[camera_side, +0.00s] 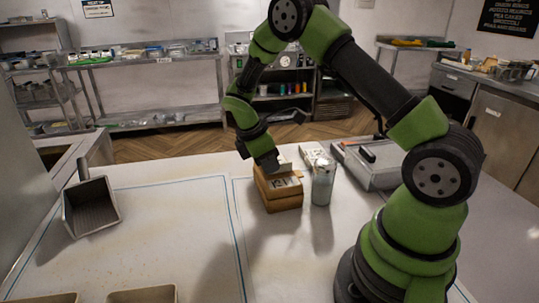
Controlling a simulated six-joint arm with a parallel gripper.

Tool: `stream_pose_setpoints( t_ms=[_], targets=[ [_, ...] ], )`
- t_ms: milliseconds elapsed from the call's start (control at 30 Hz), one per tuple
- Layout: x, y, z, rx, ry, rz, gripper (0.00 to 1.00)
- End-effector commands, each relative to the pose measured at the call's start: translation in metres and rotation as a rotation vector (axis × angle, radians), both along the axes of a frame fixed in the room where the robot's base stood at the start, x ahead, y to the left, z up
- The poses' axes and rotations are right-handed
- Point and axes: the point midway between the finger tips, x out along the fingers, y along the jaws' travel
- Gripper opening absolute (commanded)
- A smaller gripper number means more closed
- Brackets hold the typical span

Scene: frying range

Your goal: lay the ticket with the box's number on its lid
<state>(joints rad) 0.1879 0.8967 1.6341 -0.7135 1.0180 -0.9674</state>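A brown cardboard box (283,201) stands on the white worktop near the middle. A small whitish piece (285,167), perhaps a ticket, shows beside the fingertips. I cannot tell whether the fingers hold it. The fingers are dark and partly hidden, so their opening does not show.
A metal scoop (90,205) is at left. Tray rims (143,295) show in front.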

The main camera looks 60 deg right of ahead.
Motion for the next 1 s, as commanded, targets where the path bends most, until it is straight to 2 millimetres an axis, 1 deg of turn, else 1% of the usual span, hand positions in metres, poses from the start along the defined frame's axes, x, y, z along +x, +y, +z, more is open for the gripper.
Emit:
stream_pose_setpoints(
  t_ms=[200, 467, 567, 600, 633, 867, 1000],
  targets=[
    [0.0, 0.0, -0.0067, 0.001, 0.001, 0.002, 0.0],
    [0.0, 0.0, -0.0071, 0.0, 0.0, 0.001, 0.0],
    [0.0, 0.0, -0.007, 0.0, 0.0, 0.001, 0.2],
    [0.0, 0.0, -0.007, 0.0, 0.0, 0.001, 0.29],
    [0.0, 0.0, -0.007, 0.0, 0.0, 0.001, 0.33],
    [0.0001, 0.0001, -0.0069, 0.0, 0.0, 0.001, 0.33],
    [0.0025, 0.0022, 0.0006, -0.001, -0.003, 0.0, 0.33]
  ],
)
